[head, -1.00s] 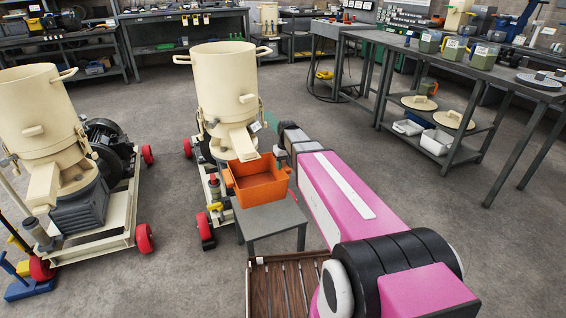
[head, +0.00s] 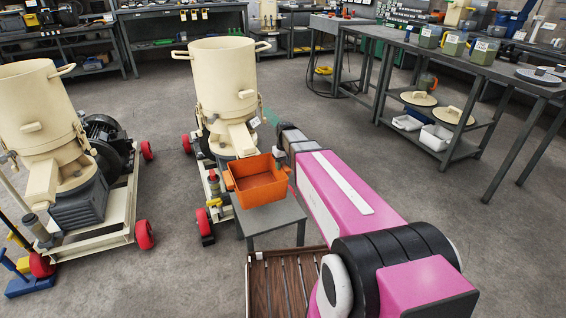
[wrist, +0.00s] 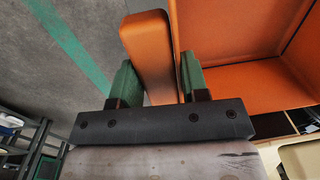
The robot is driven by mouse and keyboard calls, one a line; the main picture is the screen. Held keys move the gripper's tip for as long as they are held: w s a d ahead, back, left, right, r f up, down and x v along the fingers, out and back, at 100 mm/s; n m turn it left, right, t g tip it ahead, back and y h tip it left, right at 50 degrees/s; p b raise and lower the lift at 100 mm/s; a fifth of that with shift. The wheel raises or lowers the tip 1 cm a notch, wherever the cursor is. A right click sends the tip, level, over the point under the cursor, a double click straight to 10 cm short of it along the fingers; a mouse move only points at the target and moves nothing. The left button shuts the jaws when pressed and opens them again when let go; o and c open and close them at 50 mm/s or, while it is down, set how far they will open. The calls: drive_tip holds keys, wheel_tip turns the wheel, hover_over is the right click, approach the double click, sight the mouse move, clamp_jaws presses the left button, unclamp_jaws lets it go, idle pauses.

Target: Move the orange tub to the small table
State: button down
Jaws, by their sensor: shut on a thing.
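The orange tub (head: 260,192) is empty and looks upright in the head view, in front of the middle mill's spout. In the wrist view, my gripper (wrist: 160,82) has its green fingers shut on the tub's orange wall (wrist: 148,45), one finger on each side. The small grey table (head: 272,221) is just below and in front of the tub. The tub overlaps the table's back edge in the picture; I cannot tell whether it touches the top.
The cream middle mill (head: 222,90) stands right behind the tub. Another mill (head: 40,125) is at left. A brown slatted surface (head: 285,280) lies in front of the small table. A long workbench (head: 450,68) runs along the right. Open floor lies between.

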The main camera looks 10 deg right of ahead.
drive_tip(key=shift+f, duration=2.4)
drive_tip(key=shift+f, duration=0.4)
drive_tip(key=shift+f, duration=1.4)
